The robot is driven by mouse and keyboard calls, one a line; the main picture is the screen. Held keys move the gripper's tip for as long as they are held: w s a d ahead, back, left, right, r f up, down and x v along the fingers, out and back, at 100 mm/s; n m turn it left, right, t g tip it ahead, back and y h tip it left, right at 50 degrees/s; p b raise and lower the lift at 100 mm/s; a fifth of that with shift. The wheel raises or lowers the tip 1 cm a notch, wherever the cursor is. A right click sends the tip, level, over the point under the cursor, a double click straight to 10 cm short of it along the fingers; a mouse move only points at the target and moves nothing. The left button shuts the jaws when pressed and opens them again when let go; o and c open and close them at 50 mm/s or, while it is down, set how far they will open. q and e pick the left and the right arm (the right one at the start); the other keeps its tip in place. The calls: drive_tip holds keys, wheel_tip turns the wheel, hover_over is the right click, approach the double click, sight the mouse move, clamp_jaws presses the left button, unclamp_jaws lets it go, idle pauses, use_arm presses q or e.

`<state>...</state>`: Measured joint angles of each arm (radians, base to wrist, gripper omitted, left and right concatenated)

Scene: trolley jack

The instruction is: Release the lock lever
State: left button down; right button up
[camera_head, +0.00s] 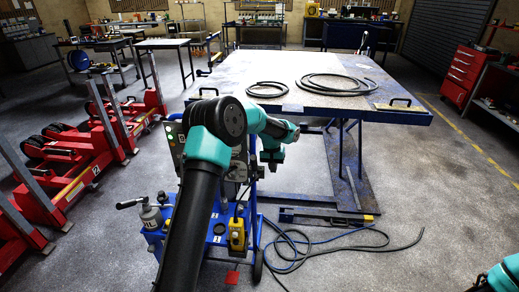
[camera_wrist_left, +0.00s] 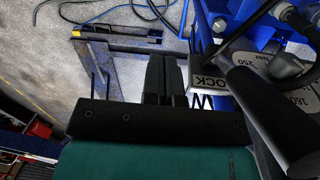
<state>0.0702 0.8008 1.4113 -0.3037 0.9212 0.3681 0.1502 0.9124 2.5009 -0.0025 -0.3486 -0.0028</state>
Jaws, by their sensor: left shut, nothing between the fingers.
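A blue hydraulic unit (camera_head: 207,236) stands below and in front of me, partly hidden by my left arm. My left gripper (camera_head: 272,168) hangs over its right side. In the left wrist view its two black fingers (camera_wrist_left: 163,75) are shut together with nothing between them. A plate marked "LOCK" (camera_wrist_left: 210,75) is close to the right of the fingertips. A thick black rod-like part (camera_wrist_left: 262,108), perhaps the lock lever, slants past the plate on the right. I cannot tell whether any finger touches it. My right gripper is out of view.
A blue lift table (camera_head: 240,75) with coiled hoses (camera_head: 335,83) stands behind. Red trolley jacks (camera_head: 70,165) line the left, and a red tool cabinet (camera_head: 462,75) is at the right. Loose hoses (camera_head: 310,248) lie on the floor. The right foreground floor is mostly clear.

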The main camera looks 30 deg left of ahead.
use_arm(q)
drive_tip(key=a+r+g, duration=0.1)
drive_tip(key=a+r, duration=0.2)
drive_tip(key=r, duration=0.6)
drive_tip(key=s+a+r+n+g+y, duration=0.1)
drive_tip(key=a+r, duration=0.3)
drive_tip(key=r, duration=0.5)
drive_tip(key=shift+r, duration=0.3)
drive_tip(key=f, duration=0.3)
drive_tip(key=s+f, duration=0.1)
drive_tip(key=f, duration=0.6)
drive_tip(key=shift+s, duration=0.3)
drive_tip(key=shift+d, duration=0.2)
